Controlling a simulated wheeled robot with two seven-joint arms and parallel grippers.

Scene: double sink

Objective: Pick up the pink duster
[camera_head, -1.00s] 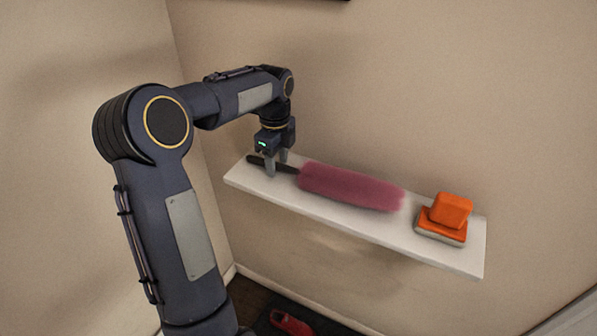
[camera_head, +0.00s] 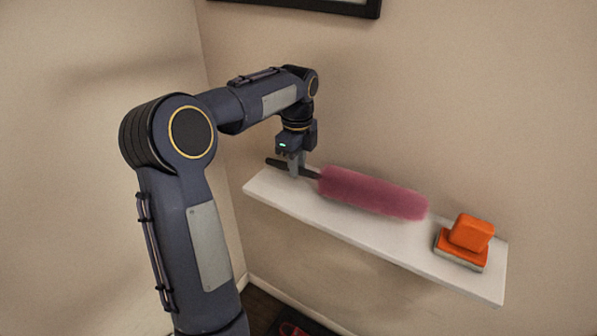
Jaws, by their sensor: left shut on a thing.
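The pink duster (camera_head: 373,192) has a fluffy pink head and a dark handle (camera_head: 280,164). It lies lengthwise over the white wall shelf (camera_head: 390,248), with its head pointing right. My left gripper (camera_head: 297,172) points down from above and is shut on the dark handle, left of the pink head. The duster seems to sit slightly above the shelf, though the gap is hard to judge. My right gripper is not in view.
An orange block (camera_head: 471,233) rests on an orange-and-grey sponge-like piece at the shelf's right end. The wall stands close behind the shelf. A dark picture frame (camera_head: 345,8) hangs above. A red object (camera_head: 292,329) is on the floor below.

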